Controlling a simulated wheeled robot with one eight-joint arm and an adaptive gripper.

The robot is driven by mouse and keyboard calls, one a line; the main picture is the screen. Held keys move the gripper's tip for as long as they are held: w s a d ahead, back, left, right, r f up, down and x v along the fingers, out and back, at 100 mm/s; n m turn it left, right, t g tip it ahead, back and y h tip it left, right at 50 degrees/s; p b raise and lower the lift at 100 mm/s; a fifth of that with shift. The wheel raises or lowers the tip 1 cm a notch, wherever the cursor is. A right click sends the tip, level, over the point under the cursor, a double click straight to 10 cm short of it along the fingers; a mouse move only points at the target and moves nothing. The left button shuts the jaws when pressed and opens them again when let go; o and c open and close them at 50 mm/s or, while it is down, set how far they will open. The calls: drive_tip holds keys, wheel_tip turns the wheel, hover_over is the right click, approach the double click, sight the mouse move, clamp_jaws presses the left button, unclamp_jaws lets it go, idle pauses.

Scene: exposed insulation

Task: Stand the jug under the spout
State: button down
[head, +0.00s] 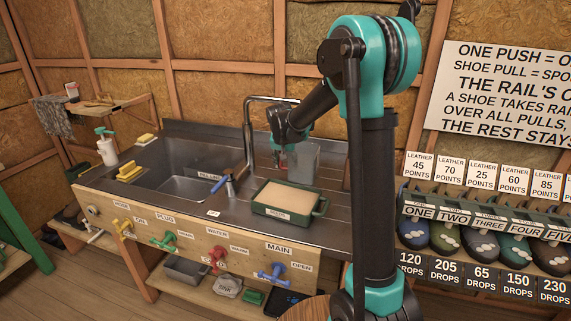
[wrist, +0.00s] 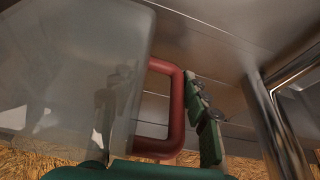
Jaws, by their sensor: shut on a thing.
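The jug (head: 304,158) is clear and see-through, with a red handle, at the back of the steel sink bench right of the basin. In the wrist view the jug (wrist: 75,75) fills the left side, with its red handle (wrist: 176,115) beside the green finger pads. My gripper (head: 278,157) is shut on the handle. I cannot tell whether the jug touches the bench.
A green tub with pale contents (head: 289,197) stands in front of the jug. A blue-handled tool (head: 223,184) lies by the basin (head: 188,189). Yellow sponges (head: 130,172) and a soap bottle (head: 106,148) are at left. Coloured valve handles (head: 272,271) line the front.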

drive_tip(key=c, duration=0.8)
unclamp_jaws()
drive_tip(key=shift+f, duration=0.1)
drive_tip(key=shift+o, duration=0.2)
drive_tip(key=v, duration=1.2)
